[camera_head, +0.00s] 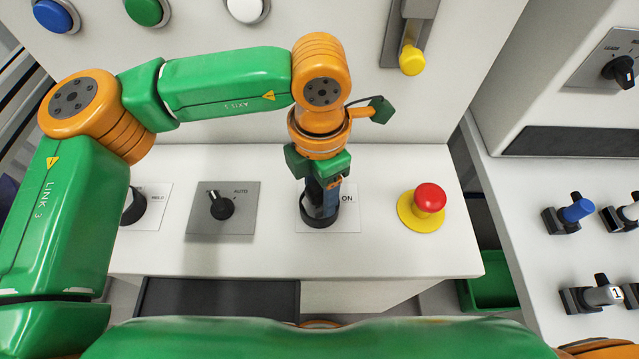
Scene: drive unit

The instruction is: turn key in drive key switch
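The drive key switch (347,218) is a white plate marked "ON" on the light sloped console. A dark round body on its left part is mostly covered by my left gripper. My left gripper (320,210) points down right over that round body, with dark fingers around or in front of it. A bluish part shows between the fingers and the green wrist. The key itself cannot be made out, and I cannot tell whether the fingers are closed on it. My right gripper is not in view.
A red emergency button (430,198) on a yellow base stands right of the switch. A black selector knob (221,206) on a grey plate is to its left. A yellow-handled lever (412,60) hangs above. A side panel (545,165) with knobs and keys is at right.

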